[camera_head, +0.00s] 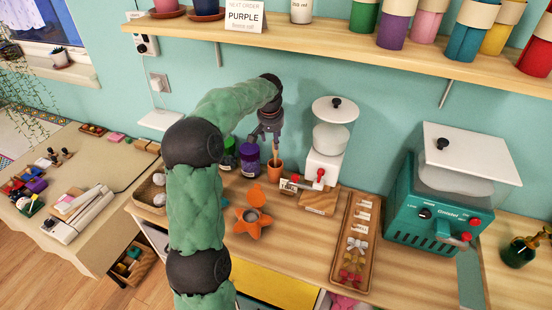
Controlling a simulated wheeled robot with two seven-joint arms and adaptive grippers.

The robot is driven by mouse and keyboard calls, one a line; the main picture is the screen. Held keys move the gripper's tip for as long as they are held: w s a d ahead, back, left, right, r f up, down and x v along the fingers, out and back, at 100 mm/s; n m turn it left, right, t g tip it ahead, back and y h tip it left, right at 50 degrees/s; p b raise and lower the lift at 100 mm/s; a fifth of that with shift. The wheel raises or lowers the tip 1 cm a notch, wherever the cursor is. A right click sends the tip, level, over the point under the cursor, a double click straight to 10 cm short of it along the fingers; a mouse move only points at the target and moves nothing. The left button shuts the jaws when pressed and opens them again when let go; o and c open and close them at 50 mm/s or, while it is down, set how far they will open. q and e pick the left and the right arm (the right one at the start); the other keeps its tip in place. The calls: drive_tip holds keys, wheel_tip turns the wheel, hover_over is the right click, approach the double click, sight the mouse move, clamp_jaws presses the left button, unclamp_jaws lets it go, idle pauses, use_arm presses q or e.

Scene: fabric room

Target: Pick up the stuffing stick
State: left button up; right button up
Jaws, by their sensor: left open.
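A thin, light wooden stick (275,154), which looks like the stuffing stick, stands upright in a small terracotta cup (275,172) on the wooden counter. The cup hides its lower end. My left gripper (271,140) is open and points down, right above the cup, with its fingertips at the stick's upper part. I cannot tell whether the fingers touch the stick. My right gripper is not in view.
A purple jar (249,160) and a green jar (229,153) stand just left of the cup. A white machine (325,150) stands close on its right. An orange star-shaped holder (253,221) is in front. A shelf (330,37) with cups runs above.

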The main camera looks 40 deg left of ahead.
sight(275, 160)
use_arm(q)
drive_tip(key=shift+x, duration=1)
drive_tip(key=shift+w+d+f+b, duration=0.15)
drive_tip(key=shift+f+b, duration=0.35)
drive_tip(key=shift+f, duration=0.1)
drive_tip(key=x, duration=0.1)
drive_tip(key=b+x, duration=0.1)
drive_tip(key=x, duration=0.2)
drive_tip(key=shift+w+d+b, duration=0.1)
drive_tip(key=shift+d+b, duration=0.1)
drive_tip(key=shift+b, duration=0.2)
drive_tip(key=shift+r, duration=0.15)
